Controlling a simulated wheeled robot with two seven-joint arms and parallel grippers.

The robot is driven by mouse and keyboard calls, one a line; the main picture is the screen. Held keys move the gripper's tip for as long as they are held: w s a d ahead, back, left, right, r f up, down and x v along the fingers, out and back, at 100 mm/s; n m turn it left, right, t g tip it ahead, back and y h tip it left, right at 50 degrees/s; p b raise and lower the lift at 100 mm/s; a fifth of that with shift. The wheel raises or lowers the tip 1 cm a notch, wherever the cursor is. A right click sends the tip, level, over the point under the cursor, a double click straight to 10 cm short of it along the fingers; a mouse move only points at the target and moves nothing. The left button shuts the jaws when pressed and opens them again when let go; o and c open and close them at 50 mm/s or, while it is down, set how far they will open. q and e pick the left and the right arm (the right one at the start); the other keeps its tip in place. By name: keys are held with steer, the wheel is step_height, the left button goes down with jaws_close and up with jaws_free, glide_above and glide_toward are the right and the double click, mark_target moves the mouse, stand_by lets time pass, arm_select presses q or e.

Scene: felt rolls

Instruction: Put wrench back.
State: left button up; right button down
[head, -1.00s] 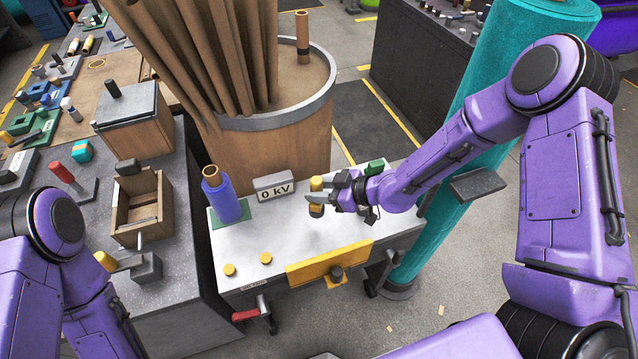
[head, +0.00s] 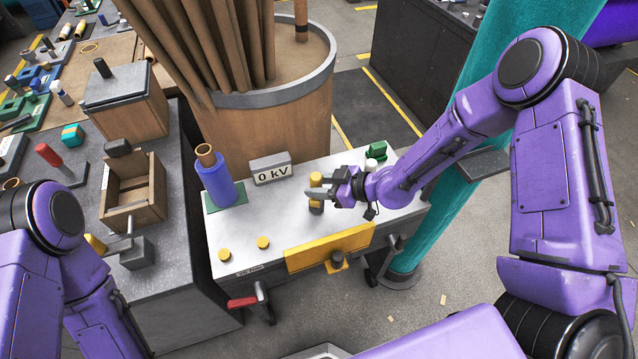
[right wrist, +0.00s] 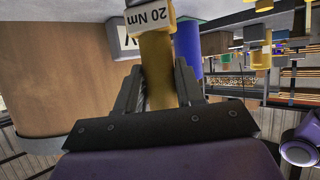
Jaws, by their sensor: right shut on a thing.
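The wrench (right wrist: 157,65) has a yellow cylindrical grip and a pale block marked "20 Nm", which shows upside down in the right wrist view. My right gripper (head: 318,194) is shut on the yellow grip, with one finger on each side of it. In the head view the wrench (head: 316,180) looks like a short yellow upright piece at the fingers, over the pale bench top (head: 290,215). I cannot tell whether it touches the bench. My left arm is at the lower left, but its gripper is out of view.
A blue roll (head: 216,180) stands on a green base, beside a "0 kV" block (head: 271,168). A green item (head: 377,149) is behind my right gripper. Two yellow knobs (head: 263,242) and a yellow front plate (head: 330,248) are at the near edge.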

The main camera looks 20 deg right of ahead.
steer(key=shift+r, duration=0.1)
steer(key=shift+f+b, duration=0.45)
steer(key=shift+f, duration=0.15)
steer(key=c, duration=0.6)
jaws_free()
steer(key=shift+c, duration=0.2)
steer(key=v, duration=1)
steer(key=shift+s+d+b, duration=0.15)
steer(key=shift+s+b, duration=0.05)
steer(key=shift+b, duration=0.15)
steer(key=shift+r, duration=0.15)
